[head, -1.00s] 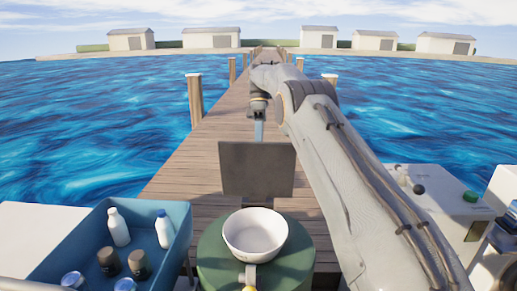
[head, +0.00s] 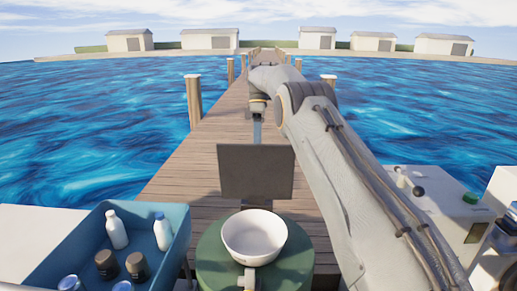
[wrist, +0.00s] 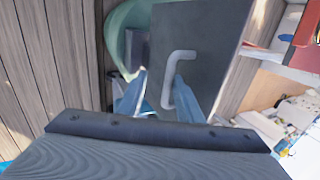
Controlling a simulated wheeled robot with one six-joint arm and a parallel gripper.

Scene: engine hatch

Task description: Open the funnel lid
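A dark grey square plate (head: 256,172) stands upright behind a white bowl-shaped funnel (head: 254,237); I take the plate for the lid. In the wrist view, the plate (wrist: 215,35) carries a pale C-shaped handle (wrist: 181,54). My gripper (head: 257,132) is at the plate's top edge in the head view, its lower part hidden behind the plate. In the wrist view, my gripper (wrist: 161,72) has its two blue fingers apart, one on the left of the handle, one overlapping it. I cannot tell whether they touch it.
The funnel is on a round green top (head: 212,262). A blue crate (head: 75,235) with bottles and dark-capped jars stands at the left. A white box (head: 435,205) with a black knob and a green button is at the right. A wooden dock (head: 205,170) runs ahead between water.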

